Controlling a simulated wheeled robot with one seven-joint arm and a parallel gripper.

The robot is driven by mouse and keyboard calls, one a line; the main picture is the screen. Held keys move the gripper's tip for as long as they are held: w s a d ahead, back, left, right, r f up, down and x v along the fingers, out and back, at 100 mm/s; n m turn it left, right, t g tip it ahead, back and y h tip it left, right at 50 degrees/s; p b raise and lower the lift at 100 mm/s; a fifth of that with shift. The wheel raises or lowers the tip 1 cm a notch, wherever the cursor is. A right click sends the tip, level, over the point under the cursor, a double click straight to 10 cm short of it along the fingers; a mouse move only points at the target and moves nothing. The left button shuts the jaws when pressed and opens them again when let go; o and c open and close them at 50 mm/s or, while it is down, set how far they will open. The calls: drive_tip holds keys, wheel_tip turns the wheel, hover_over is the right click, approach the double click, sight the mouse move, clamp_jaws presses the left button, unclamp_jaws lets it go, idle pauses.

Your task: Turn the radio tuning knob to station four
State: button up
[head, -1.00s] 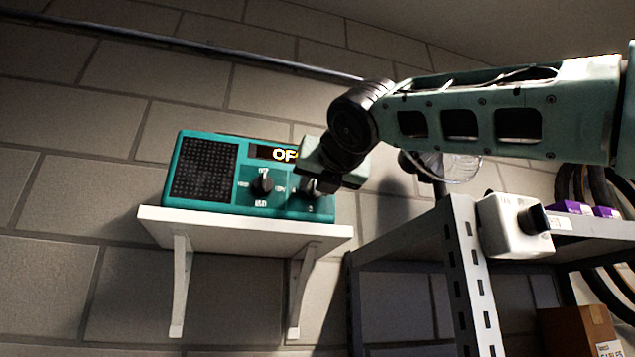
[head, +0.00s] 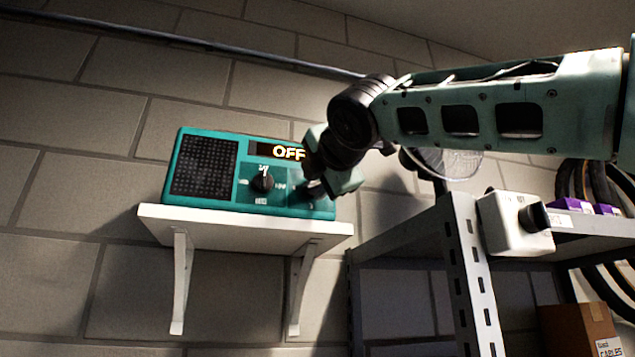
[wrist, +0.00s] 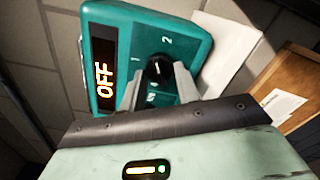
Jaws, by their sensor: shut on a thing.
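The teal radio (head: 207,168) stands on a white wall shelf, and its display (head: 277,151) reads OFF. Its left knob (head: 263,182) is dark, with small labels around it, and stands free. My gripper (head: 314,188) is at the radio's right end and hides the right knob in the head view. In the wrist view the black tuning knob (wrist: 158,68) sits between the two grey fingers of my gripper (wrist: 158,86), which are shut on it. The numbers 1 and 2 show beside this knob; the other marks are partly covered. A pale mark shows on the knob's face.
The white shelf (head: 240,229) hangs on the block wall by two brackets. To the right, a metal rack (head: 462,270) carries a white box with a black knob (head: 515,224). A fan (head: 452,163) stands behind my arm. A cardboard box (head: 582,325) is lower right.

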drive_tip(key=m+b, duration=0.1)
drive_tip(key=m, duration=0.4)
drive_tip(key=shift+f+m, duration=0.15)
drive_tip(key=shift+m, duration=0.15)
drive_tip(key=m+b, duration=0.1)
drive_tip(key=m, duration=0.4)
drive_tip(key=m+b, duration=0.1)
drive_tip(key=m, duration=0.3)
drive_tip(key=shift+m, duration=0.4)
drive_tip(key=m+b, duration=0.1)
drive_tip(key=m, duration=0.9)
drive_tip(key=shift+b, duration=0.35)
drive_tip(key=m, duration=0.5)
drive_tip(key=shift+b, duration=0.3)
drive_tip(key=m, duration=0.5)
drive_tip(key=shift+m, duration=0.4)
drive_tip(key=m, duration=0.5)
drive_tip(key=shift+b, duration=0.35)
